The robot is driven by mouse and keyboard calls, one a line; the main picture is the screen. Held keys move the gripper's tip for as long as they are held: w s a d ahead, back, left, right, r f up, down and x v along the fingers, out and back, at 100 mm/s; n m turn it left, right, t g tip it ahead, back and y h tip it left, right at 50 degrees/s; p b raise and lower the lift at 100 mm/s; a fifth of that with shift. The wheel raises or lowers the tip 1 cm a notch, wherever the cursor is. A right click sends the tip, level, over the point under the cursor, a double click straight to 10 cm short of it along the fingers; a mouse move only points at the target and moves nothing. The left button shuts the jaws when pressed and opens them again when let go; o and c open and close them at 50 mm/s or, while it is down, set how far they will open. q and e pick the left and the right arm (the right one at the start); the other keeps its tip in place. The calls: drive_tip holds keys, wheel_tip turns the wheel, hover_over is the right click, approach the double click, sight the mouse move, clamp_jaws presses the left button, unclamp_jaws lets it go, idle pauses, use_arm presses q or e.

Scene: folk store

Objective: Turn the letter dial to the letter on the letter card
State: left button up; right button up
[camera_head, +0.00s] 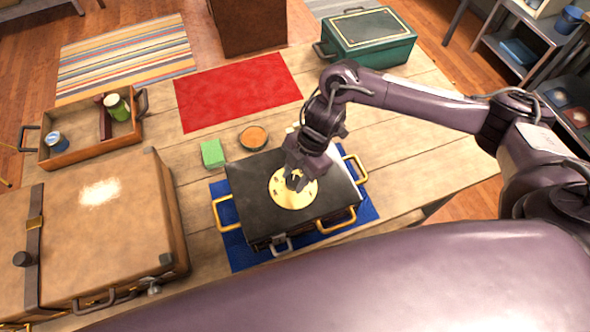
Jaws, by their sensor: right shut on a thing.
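A round gold dial (292,203) sits on top of a black case (245,175) with gold handles, near the middle of the table. My right gripper (297,182) points down onto the middle of the dial and is shut on its knob, which is mostly hidden by the fingers. The dial's letters are too small to read. I cannot pick out a letter card or its letter. My left gripper is not in view.
The case stands on a blue mat (365,212). A green block (212,153) and a small orange-topped dish (253,137) lie behind it. A brown suitcase (130,225) and a wooden tray (75,157) are at left. A red cloth (235,90) and green case (370,40) are behind.

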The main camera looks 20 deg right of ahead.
drive_tip(key=m+p, duration=0.1)
drive_tip(key=m, duration=0.1)
drive_tip(key=m+t+p, duration=0.1)
drive_tip(key=shift+s+r+m, duration=0.15)
drive_tip(key=shift+s+m, duration=0.05)
drive_tip(key=shift+m, duration=0.2)
drive_tip(key=shift+m+t+p, duration=0.55)
drive_tip(key=shift+m+t, duration=0.05)
drive_tip(key=shift+m, duration=0.3)
drive_tip(key=shift+m+t, duration=0.3)
drive_tip(key=shift+m, duration=0.6)
drive_tip(key=m, duration=0.1)
drive_tip(key=m+t, duration=0.1)
drive_tip(key=m, duration=0.1)
drive_tip(key=shift+s+a+m+h, duration=0.1)
drive_tip(key=shift+s+m+h, duration=0.05)
drive_tip(key=shift+m+h, duration=0.15)
drive_tip(key=m+t+h, duration=0.1)
drive_tip(key=m, duration=0.2)
drive_tip(key=shift+a+m, duration=0.1)
drive_tip(key=shift+m, duration=0.2)
drive_tip(key=m+h, duration=0.1)
drive_tip(key=m, duration=0.2)
drive_tip(key=shift+s+a+m+t, duration=0.1)
drive_tip(key=shift+m+t, duration=0.2)
drive_tip(key=shift+t, duration=0.1)
drive_tip(key=shift+m+h, duration=0.8)
drive_tip(key=shift+m, duration=0.7)
